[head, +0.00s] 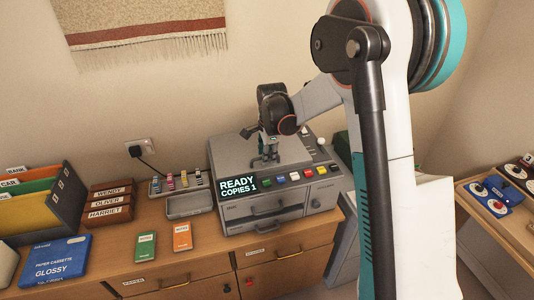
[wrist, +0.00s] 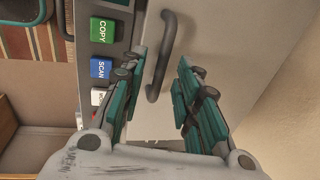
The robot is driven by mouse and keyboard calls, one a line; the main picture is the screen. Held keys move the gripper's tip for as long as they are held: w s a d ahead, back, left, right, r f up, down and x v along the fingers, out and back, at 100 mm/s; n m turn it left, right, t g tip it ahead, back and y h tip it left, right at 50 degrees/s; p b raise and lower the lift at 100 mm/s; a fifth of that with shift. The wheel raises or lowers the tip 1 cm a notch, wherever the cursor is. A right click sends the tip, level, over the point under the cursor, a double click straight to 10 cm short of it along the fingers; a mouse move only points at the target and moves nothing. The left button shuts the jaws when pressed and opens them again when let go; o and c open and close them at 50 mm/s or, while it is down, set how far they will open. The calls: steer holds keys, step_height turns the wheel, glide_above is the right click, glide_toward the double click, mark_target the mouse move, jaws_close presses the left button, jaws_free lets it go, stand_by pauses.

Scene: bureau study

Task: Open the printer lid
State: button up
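The grey printer (head: 240,219) stands on the wooden cabinet, its screen (head: 238,186) reading "READY COPIES 1". Its pale lid (head: 300,151) looks flat and shut on top; the lid also fills much of the wrist view (wrist: 228,40). A dark bar handle (wrist: 163,55) on the lid shows in the wrist view, between the lines of my two fingers. My gripper (head: 269,158) is over the lid near its front edge. In the wrist view my gripper (wrist: 158,75) is open, with a gap on each side of the handle. The handle is hidden by my gripper in the head view.
Coloured buttons (head: 294,177) line the printer's front edge. A grey open tray (head: 189,204), green box (head: 145,247) and orange box (head: 182,237) lie to the left, with name blocks (head: 110,203) beyond. A wall socket (head: 141,148) is behind. A shelf (head: 495,228) stands at right.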

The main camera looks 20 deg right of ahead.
jaws_close()
